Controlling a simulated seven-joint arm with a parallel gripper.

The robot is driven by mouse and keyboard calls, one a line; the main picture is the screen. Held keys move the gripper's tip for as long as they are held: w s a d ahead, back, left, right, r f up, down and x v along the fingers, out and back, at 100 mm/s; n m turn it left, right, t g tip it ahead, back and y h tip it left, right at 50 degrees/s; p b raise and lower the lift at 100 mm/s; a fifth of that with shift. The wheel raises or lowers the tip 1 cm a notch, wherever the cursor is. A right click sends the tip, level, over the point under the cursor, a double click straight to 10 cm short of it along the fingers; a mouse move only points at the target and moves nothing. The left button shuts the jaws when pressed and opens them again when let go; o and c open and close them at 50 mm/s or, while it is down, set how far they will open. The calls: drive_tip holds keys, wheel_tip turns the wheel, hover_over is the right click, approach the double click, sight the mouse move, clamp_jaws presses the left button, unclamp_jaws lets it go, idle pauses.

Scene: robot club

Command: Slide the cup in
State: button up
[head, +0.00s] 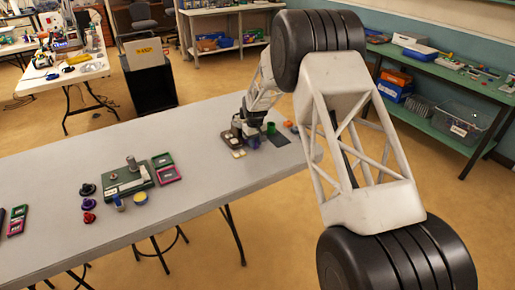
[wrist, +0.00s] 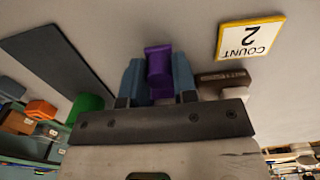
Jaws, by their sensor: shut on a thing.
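My gripper (wrist: 158,90) has two blue-grey fingers shut on a purple, cup-like object (wrist: 158,66), which sits between them in the wrist view. In the head view my gripper (head: 246,136) is low over the far right part of the long grey table (head: 190,125), and the purple object is too small there to make out clearly. A green cup-like object (head: 271,128) stands just right of my gripper, and part of it shows in the wrist view (wrist: 86,106). Whether the purple object touches the table cannot be told.
A dark flat mat (head: 279,140) and an orange object (head: 290,126) lie nearby. A yellow-edged card reading "COUNT 2" (wrist: 250,37) and a dark labelled block (wrist: 222,78) are close to my gripper. A green-grey device (head: 128,180) and small coloured pieces stand further left; the table between is clear.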

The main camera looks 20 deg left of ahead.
drive_tip(key=o, duration=0.5)
drive_tip(key=shift+r, duration=0.1)
drive_tip(key=shift+r, duration=2.9)
